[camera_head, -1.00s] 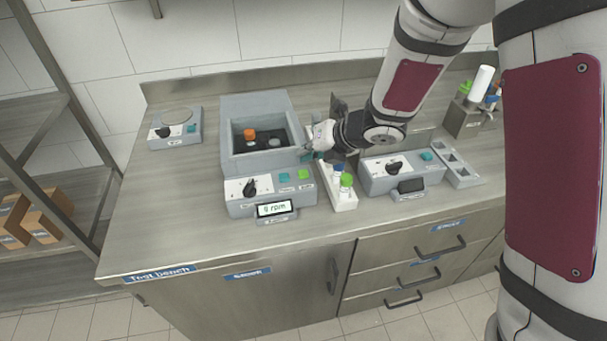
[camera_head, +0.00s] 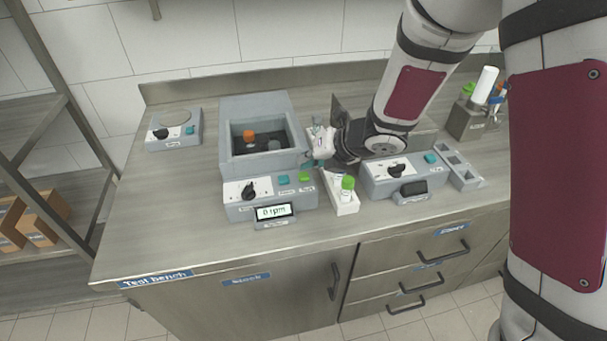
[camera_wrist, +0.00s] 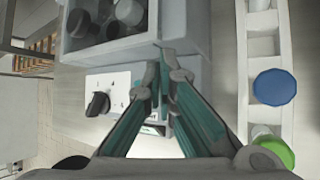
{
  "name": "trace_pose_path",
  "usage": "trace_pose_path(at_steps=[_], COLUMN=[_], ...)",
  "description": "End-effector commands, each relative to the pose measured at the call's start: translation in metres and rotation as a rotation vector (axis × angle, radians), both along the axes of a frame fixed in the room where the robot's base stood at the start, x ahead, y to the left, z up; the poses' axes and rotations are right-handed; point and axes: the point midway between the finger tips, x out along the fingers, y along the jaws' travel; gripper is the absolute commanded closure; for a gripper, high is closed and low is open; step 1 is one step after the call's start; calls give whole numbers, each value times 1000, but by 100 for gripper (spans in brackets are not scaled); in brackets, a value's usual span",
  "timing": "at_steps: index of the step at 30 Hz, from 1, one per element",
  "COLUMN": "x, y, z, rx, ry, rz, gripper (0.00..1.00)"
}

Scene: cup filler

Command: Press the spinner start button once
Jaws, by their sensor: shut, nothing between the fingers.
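The spinner is a grey box (camera_head: 228,171) with a recessed well holding an orange-capped item (camera_head: 249,135). Its front panel (camera_head: 240,208) has a black knob (camera_head: 249,190), a teal button (camera_head: 283,179) and a green button (camera_head: 304,177); their labels are too small to read. The display (camera_head: 272,211) appears to read 0 rpm. My gripper (camera_head: 312,163) is shut and empty, near the spinner's right front corner, behind and above the green button. In the wrist view my gripper (camera_wrist: 167,78) points over the panel and hides both buttons. I cannot tell whether it touches anything.
A white rack (camera_head: 346,209) with green-capped and blue-capped (camera_wrist: 274,87) tubes stands close to the spinner's right. Another grey device (camera_head: 376,188) is right of it. A small device (camera_head: 172,138) stands at the left. The bench front is clear.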

Motion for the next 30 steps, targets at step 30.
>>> trace_pose_path(at_steps=[30], x=[1], y=[0], z=[-8], rx=[0], ry=[1], rz=[-1], gripper=[100])
